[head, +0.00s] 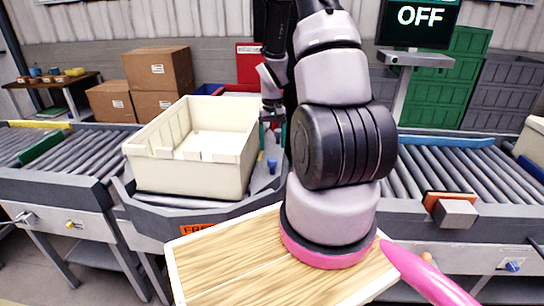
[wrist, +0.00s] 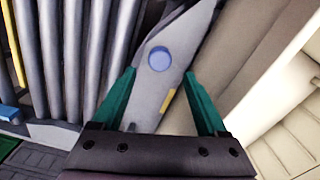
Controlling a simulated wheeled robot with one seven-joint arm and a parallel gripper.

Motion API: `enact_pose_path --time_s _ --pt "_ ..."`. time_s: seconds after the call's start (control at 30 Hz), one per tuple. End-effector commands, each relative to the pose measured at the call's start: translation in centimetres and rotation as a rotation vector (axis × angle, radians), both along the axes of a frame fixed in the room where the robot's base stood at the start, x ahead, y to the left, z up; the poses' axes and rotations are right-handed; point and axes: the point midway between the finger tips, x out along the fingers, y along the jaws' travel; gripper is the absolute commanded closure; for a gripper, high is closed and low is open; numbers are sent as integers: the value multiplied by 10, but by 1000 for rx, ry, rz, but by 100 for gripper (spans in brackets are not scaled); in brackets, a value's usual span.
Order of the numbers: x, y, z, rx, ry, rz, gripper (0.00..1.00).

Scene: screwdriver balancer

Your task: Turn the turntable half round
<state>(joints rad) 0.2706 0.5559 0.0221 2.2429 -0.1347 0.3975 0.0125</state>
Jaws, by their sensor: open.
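The turntable (head: 207,205) is a grey plate set between two roller conveyors, with a cream bin (head: 205,172) standing on it. A blue knob (head: 272,166) stands on its right part; in the wrist view the blue round top (wrist: 158,59) shows on a grey arm-like piece with a yellow mark. My gripper (head: 273,140) is behind and beside the bin's right side, partly hidden by my arm. In the wrist view my gripper (wrist: 160,74) has its green fingers apart, with the knob between and just beyond the tips. I cannot tell the height gap.
Rollers (wrist: 75,55) lie left in the wrist view; the bin wall (wrist: 285,95) is close on the right. An orange label (head: 198,230) marks the turntable's front. A screen (head: 418,20) reads OFF. Cardboard boxes (head: 158,68) stand behind left, green crates (head: 450,85) behind right.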

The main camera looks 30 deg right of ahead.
Motion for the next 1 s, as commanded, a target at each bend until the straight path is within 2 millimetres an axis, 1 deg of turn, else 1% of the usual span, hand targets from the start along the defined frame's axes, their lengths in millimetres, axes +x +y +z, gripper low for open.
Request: enact_pose_path --time_s 0.03,0.1,0.2,0.3,0.47,0.7,0.73,0.77,0.8,0.87,0.9,0.93,1.0 --pt "-1 0 -11 2 6 1 24" --pt "-1 0 -24 1 5 1 24" --pt "-1 0 -39 1 3 1 24" --pt "0 0 -49 0 1 1 24" --pt "0 0 -57 0 0 -1 24" --pt "0 0 -57 0 -1 0 24" --pt "0 0 -57 0 -1 0 32" --pt "0 0 -57 0 -1 0 43" --pt "0 0 -57 0 -1 0 59" --pt "0 0 -57 0 -1 0 82" --pt "0 0 -57 0 -1 0 97" --pt "0 0 -57 0 -1 0 100" --pt "0 0 -57 0 -1 0 100"
